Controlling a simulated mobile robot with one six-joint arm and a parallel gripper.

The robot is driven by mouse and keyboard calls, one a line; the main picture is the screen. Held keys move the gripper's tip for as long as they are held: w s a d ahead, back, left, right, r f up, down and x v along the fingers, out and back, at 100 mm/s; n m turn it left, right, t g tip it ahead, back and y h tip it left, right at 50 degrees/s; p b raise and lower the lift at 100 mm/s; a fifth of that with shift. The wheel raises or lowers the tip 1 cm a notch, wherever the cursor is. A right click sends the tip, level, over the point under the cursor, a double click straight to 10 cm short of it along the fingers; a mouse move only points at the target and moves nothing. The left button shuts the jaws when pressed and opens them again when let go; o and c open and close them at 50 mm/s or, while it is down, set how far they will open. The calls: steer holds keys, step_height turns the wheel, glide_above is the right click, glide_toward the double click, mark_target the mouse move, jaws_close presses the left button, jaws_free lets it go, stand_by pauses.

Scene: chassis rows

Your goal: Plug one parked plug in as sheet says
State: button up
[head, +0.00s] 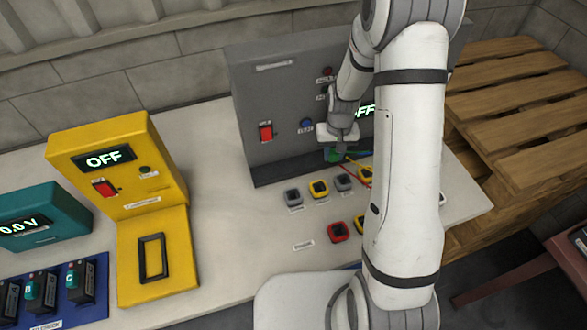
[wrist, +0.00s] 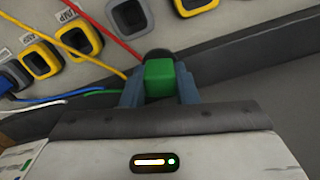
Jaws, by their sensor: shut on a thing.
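My gripper (head: 336,146) is shut on a green plug (head: 333,156), low in front of the grey cabinet. In the wrist view the green plug (wrist: 159,78) sits between the two fingertips, with a dark rounded part beyond it.
Red, yellow, blue, white and green cables run near the plug. The grey cabinet (head: 250,95) has a red switch (head: 266,132) and a partly hidden OFF display. A yellow OFF unit (head: 115,165) and a teal meter (head: 45,220) stand left. Bare bench lies left of the sockets.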

steer(key=s+a+r+n+p, duration=0.3)
steer(key=s+a+r+p, duration=0.15)
steer(key=s+a, duration=0.6)
steer(key=shift+w+a+f+b, duration=0.3)
steer(key=shift+f+b, duration=0.15)
steer(key=shift+f, duration=0.4)
steer(key=shift+w+a+f+b, duration=0.2)
steer(key=shift+a+f+b, duration=0.2)
steer(key=shift+f, duration=0.4)
steer(key=shift+w+a+f+b, duration=0.25)
steer(key=shift+f+b, duration=0.25)
steer(key=shift+f, duration=0.35)
steer(key=shift+s+b, duration=0.1)
steer(key=shift+b, duration=0.25)
steer(key=shift+f+b, duration=1.25)
steer(key=shift+f, duration=0.1)
steer(key=o, duration=1.1)
steer(key=shift+c, duration=0.2)
steer(key=shift+r, duration=0.1)
step_height(320, 180, up, 8)
steer(key=shift+b, duration=0.35)
